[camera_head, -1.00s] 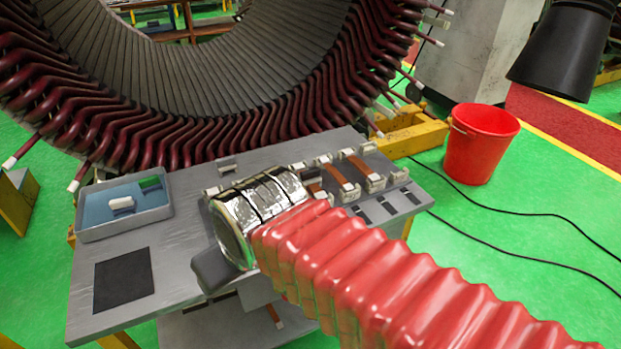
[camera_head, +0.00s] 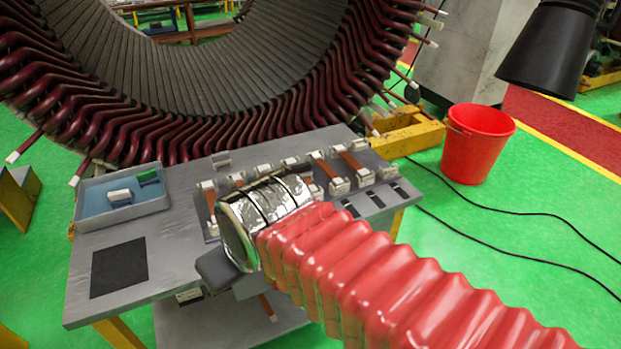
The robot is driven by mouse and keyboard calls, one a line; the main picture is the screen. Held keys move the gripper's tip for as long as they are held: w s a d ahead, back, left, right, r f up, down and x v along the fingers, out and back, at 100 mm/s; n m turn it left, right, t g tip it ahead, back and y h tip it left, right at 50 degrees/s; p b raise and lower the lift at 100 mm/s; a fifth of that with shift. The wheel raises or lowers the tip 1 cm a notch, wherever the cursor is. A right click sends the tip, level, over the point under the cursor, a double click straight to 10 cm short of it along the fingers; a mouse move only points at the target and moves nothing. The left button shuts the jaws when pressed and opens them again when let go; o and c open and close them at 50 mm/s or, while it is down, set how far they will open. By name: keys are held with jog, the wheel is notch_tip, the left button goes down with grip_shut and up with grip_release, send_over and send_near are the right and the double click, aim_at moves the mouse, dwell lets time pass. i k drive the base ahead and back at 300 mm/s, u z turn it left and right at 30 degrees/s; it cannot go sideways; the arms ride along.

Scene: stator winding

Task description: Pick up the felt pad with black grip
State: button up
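The blue-lined grey tray (camera_head: 146,211) stands on the left end of the grey bench. Two small pads lie in it: a white one (camera_head: 120,197) and a green one (camera_head: 149,177). Both are too small to tell clearly which has a black grip. The silver-wrapped end of my arm, behind its red ribbed sleeve, hangs over the front middle of the bench, right of the tray and apart from it. A dark grey part of my gripper (camera_head: 217,268) shows below the silver wrap. Its fingertips are hidden or cannot be made out.
A black square mat (camera_head: 119,267) lies on the bench's front left. White clamps with brown strips (camera_head: 337,170) line the back right. The large stator with dark red coil ends (camera_head: 210,130) rises right behind the bench. A red bucket (camera_head: 476,145) stands on the floor at right.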

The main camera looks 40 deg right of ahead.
aim_at(304, 169)
jog(key=k, duration=1.15)
jog(key=u, duration=0.4)
jog(key=i, duration=1.2)
jog(key=z, duration=0.35)
jog(key=i, duration=0.75)
jog(key=z, duration=0.6)
